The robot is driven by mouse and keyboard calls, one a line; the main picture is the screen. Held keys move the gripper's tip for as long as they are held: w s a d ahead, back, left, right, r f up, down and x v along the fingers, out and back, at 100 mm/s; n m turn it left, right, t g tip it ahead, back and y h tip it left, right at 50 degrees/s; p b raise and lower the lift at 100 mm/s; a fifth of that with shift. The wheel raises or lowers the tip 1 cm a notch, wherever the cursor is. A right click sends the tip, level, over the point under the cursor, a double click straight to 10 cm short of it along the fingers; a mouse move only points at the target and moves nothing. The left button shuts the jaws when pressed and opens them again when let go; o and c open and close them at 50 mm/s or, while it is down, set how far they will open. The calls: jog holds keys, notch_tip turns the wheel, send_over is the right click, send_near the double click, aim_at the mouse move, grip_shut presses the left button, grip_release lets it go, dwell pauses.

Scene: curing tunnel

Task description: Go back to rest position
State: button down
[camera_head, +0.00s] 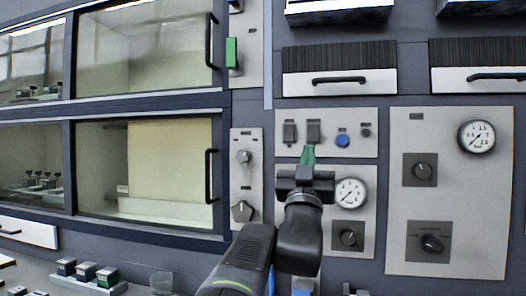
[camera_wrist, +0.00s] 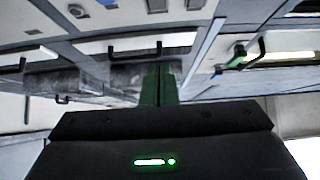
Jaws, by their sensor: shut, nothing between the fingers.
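My gripper (camera_head: 307,156) is raised in front of the control panel, at the middle of the head view. Its green fingers are shut together with nothing between them. The fingertips show just below two dark rocker switches on the panel (camera_head: 368,147); I cannot tell whether they touch the panel. In the wrist view my gripper (camera_wrist: 159,78) points toward drawer fronts with black handles, and its fingers are together.
Left are cabinets with glass doors (camera_head: 150,165) and black handles. A green switch (camera_head: 231,52) sits above a narrow knob panel (camera_head: 246,175). Right are gauges (camera_head: 476,137) and knobs (camera_head: 424,171).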

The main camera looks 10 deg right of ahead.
aim_at(311, 132)
jog(key=shift+s+a+f, duration=0.1)
jog(key=shift+s+f, duration=0.05)
jog(key=shift+s, duration=0.1)
jog(key=shift+w+d+r+p, duration=0.65)
jog(key=shift+w+d+r, duration=0.25)
jog(key=shift+w, duration=0.9)
jog(key=shift+w+d+r+p, duration=0.7)
jog(key=shift+w+d+r, duration=0.2)
jog(key=shift+w, duration=0.9)
jog(key=shift+w+d+r+p, duration=0.75)
jog(key=shift+w+r, duration=0.25)
jog(key=shift+w, duration=0.8)
